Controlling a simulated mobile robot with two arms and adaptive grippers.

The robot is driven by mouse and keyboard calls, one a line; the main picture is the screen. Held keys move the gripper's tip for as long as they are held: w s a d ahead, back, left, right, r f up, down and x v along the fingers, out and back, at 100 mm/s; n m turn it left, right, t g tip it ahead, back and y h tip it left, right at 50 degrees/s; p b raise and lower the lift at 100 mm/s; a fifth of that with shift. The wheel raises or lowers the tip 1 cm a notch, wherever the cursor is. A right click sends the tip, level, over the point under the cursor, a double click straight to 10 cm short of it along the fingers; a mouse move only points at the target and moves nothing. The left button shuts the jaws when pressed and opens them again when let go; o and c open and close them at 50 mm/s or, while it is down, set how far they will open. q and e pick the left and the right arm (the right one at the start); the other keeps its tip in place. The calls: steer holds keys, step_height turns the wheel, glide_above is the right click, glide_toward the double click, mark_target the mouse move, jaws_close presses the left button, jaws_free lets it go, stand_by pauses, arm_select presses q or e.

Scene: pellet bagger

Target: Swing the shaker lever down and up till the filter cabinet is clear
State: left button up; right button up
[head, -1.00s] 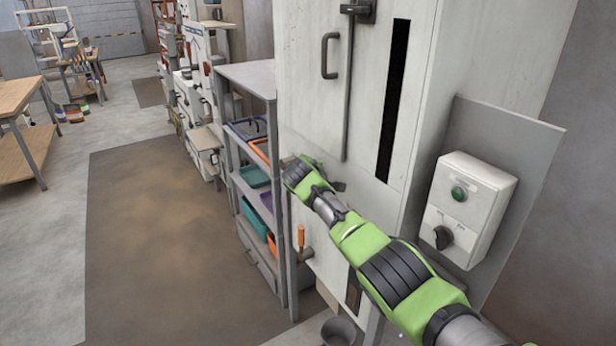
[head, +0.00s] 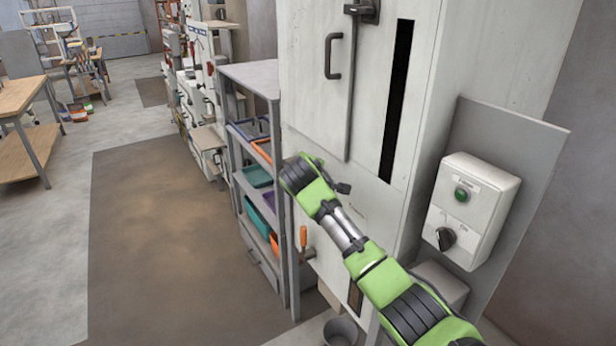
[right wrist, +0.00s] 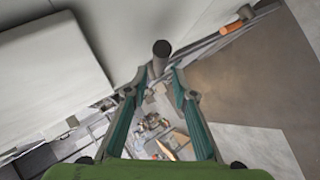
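The filter cabinet (head: 309,100) is tall and pale, with a long dark slot in its front. A lever with an orange grip (head: 303,237) stands upright low beside it; an orange grip also shows in the right wrist view (right wrist: 237,29). A short dark stub (head: 343,188) shows at the cabinet front beside my right wrist. In the right wrist view a dark round-ended bar (right wrist: 162,48) lies just beyond my right fingertips. My right gripper (right wrist: 160,74) is open, its fingers apart and empty; the head view hides it behind my arm. My left gripper is out of view.
A grey shelf rack (head: 250,75) with coloured trays stands left of the cabinet. A control box (head: 470,208) with a green button and black knob is at right. A bucket (head: 341,332) stands on the floor below. The brown floor mat (head: 180,240) is clear.

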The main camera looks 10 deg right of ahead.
steer(key=v, duration=0.4)
steer(key=shift+f, duration=0.1)
steer(key=s+d+f+m+g+y+b, duration=0.15)
steer(key=s+f, duration=0.55)
steer(key=f, duration=1)
steer(key=s+d+f+m+g+b, duration=0.15)
steer(key=s+f, duration=0.45)
steer(key=f, duration=1)
steer(key=s+f+g+y+b, duration=0.15)
steer(key=s+f, duration=0.55)
steer(key=f, duration=1)
steer(key=s+d+f+m+g+b, duration=0.1)
steer(key=s+d+f+m+g, duration=0.15)
steer(key=s+f, duration=1.1)
steer(key=s+d+f+m+g, duration=0.1)
steer(key=s+f, duration=0.3)
steer(key=s, duration=0.8)
steer(key=s+d+f+m+g+b, duration=0.1)
steer(key=s+f, duration=0.4)
steer(key=s, duration=0.7)
steer(key=s+d+f+m+g+b, duration=0.1)
steer(key=s+f, duration=0.3)
steer(key=s, duration=0.8)
steer(key=shift+s+f, duration=0.25)
